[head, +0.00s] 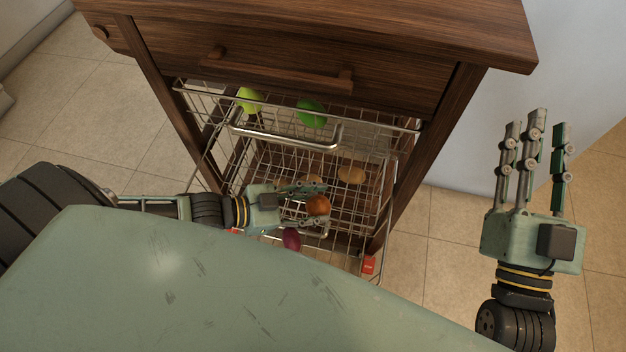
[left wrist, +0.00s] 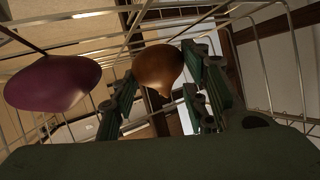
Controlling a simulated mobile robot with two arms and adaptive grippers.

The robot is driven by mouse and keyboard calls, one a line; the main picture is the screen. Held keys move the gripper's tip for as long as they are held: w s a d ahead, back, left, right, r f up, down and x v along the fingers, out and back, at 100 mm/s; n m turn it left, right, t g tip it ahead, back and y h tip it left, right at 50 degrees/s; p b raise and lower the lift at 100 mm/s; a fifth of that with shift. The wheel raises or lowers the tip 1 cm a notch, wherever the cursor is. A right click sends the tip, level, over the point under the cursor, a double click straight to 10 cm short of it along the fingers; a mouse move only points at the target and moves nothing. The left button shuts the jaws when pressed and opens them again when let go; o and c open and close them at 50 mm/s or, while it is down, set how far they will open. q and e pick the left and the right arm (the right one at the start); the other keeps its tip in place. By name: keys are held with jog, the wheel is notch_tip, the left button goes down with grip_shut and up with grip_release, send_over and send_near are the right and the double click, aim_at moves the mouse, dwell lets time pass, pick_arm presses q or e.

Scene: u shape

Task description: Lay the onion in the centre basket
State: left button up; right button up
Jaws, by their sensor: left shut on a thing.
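The brown onion (head: 318,205) is between the fingers of my left gripper (head: 322,206), which is shut on it. It also shows between the fingers in the left wrist view (left wrist: 158,66). My right gripper (head: 540,135) is open and empty at the right, fingers pointing up, away from the baskets.
The upper wire basket (head: 375,137) holds a yellow-green fruit (head: 249,100) and a green one (head: 311,112). A purple onion (head: 291,239) lies lower, near the front; it looks close in the left wrist view (left wrist: 52,82). Wooden legs (head: 425,160) flank the baskets.

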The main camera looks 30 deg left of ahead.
aim_at(309, 206)
pick_arm(q)
jog(key=shift+f, duration=0.1)
pick_arm(e)
jog(key=shift+r, duration=0.1)
pick_arm(q)
jog(key=o, duration=1.2)
jog(key=shift+s+a+r, duration=0.1)
jog(key=shift+a+r, duration=0.05)
jog(key=shift+r, duration=0.05)
jog(key=p+v, duration=0.2)
jog(key=v, duration=0.1)
jog(key=shift+s+a+r, duration=0.2)
jog(key=shift+s+a, duration=0.05)
jog(key=shift+s, duration=0.05)
jog(key=p+v, duration=0.1)
jog(key=v, duration=0.2)
jog(key=shift+f, duration=0.1)
jog(key=shift+a, duration=0.15)
pick_arm(e)
notch_tip(309, 206, down, 16)
jog(key=d+g+h, duration=0.2)
jog(key=g+h, duration=0.1)
jog(key=g, duration=0.5)
jog(key=shift+s+d+g, duration=0.2)
jog(key=shift+s+g, duration=0.15)
jog(key=shift+g, duration=0.05)
pick_arm(q)
jog(key=shift+p, duration=0.3)
